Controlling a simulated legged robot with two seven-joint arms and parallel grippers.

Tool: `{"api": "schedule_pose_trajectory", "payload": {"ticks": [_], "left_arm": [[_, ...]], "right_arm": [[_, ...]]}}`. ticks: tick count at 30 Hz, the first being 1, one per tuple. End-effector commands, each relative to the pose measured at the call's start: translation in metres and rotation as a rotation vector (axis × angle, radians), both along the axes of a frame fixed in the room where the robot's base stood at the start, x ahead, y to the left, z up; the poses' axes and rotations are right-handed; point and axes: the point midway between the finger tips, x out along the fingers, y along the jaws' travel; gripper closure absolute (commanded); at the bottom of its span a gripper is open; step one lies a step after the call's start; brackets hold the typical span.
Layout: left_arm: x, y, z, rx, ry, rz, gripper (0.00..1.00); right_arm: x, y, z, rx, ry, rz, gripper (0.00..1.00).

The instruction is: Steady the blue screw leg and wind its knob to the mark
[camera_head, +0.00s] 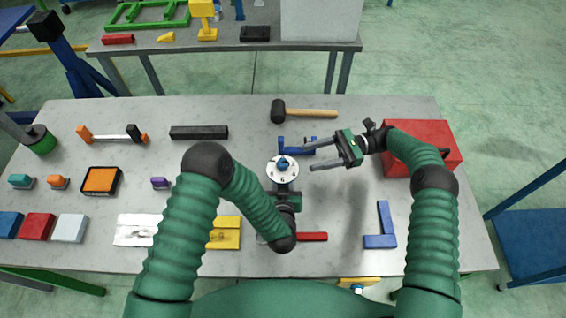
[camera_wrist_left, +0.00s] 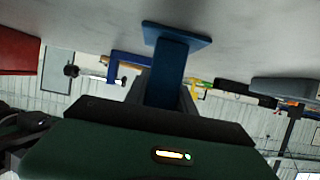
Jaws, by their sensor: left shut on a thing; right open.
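The blue screw leg is topped by a white dial (camera_head: 272,174) with dark marks and a blue knob (camera_head: 283,162) at its centre. In the left wrist view, which is upside down, its blue post (camera_wrist_left: 168,75) rises from a square foot plate (camera_wrist_left: 177,33) on the table. My left gripper (camera_head: 284,188) is shut on the post, below the dial, which hides its fingertips in the head view. My right gripper (camera_head: 310,155) is open and empty, its two fingers pointing left just right of the knob, apart from it. I cannot read the dial marks.
A blue bracket (camera_head: 297,150) lies behind the right fingers, and a mallet (camera_head: 305,113) farther back. A red box (camera_head: 440,150) stands beyond my right wrist. A blue L-shaped piece (camera_head: 381,238) and a red bar (camera_head: 312,237) lie nearer. Table between them is clear.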

Motion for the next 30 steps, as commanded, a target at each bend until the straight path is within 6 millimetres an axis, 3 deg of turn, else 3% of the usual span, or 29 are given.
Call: {"api": "schedule_pose_trajectory", "payload": {"ticks": [6, 12, 23, 30], "left_arm": [[0.000, 0.001, -0.002, 0.005, 0.004, 0.003, 1.00], [0.000, 0.000, -0.002, 0.006, 0.004, 0.003, 1.00], [0.000, 0.000, -0.002, 0.004, 0.003, 0.003, 1.00], [0.000, -0.001, -0.002, 0.004, 0.003, 0.002, 1.00]], "right_arm": [[-0.017, 0.053, 0.000, -0.003, 0.002, 0.005, 0.46], [-0.026, 0.085, 0.000, -0.002, -0.001, 0.004, 0.46], [-0.028, 0.093, -0.001, -0.003, 0.000, 0.002, 0.47], [-0.027, 0.093, -0.001, -0.003, 0.000, 0.002, 0.79]]}}
